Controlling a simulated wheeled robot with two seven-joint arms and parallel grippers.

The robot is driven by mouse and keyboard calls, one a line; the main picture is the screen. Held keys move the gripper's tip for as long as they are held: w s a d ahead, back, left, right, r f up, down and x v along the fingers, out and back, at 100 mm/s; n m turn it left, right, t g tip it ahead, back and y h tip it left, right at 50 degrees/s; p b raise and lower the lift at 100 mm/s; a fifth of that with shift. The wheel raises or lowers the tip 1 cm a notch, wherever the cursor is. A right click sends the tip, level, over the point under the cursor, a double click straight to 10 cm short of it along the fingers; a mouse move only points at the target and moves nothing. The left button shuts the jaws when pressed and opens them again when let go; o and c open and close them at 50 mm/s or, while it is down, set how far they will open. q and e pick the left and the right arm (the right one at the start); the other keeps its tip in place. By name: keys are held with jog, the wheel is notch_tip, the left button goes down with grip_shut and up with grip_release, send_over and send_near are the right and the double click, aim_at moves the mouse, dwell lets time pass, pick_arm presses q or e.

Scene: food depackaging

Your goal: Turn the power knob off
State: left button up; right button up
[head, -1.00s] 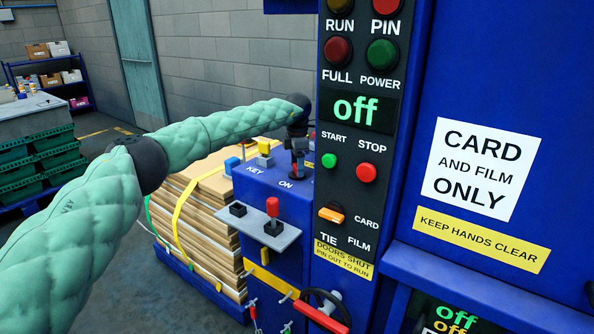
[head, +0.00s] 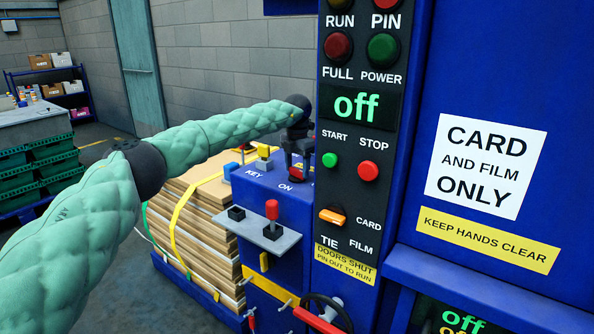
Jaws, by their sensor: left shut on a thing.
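The red power knob (head: 297,173) sits on the blue side panel of the machine, beside the ON label. My left gripper (head: 297,166) points down from the end of the green padded arm and is shut on the knob. Its fingers cover much of the knob, so its exact angle is hard to tell. The display (head: 357,105) reads "off" in green, and the POWER lamp (head: 383,50) above it looks dark green. My right gripper is out of view.
A yellow key (head: 263,152) stands left of the knob. A red-topped lever (head: 271,210) on a grey plate is below. START (head: 329,160) and STOP (head: 368,171) buttons and an orange selector (head: 332,216) are close on the right. Strapped card (head: 195,228) is stacked behind.

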pick_arm(q)
jog(key=shift+n, duration=0.5)
jog(key=shift+r+n+b, duration=0.1)
jog(key=shift+n+b, duration=0.35)
jog(key=shift+n, duration=0.05)
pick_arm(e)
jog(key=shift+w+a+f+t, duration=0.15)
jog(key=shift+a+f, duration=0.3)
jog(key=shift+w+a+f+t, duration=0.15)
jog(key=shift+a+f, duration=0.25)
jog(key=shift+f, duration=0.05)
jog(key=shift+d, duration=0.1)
pick_arm(q)
jog(key=o, duration=1)
jog(key=shift+w+d, duration=0.1)
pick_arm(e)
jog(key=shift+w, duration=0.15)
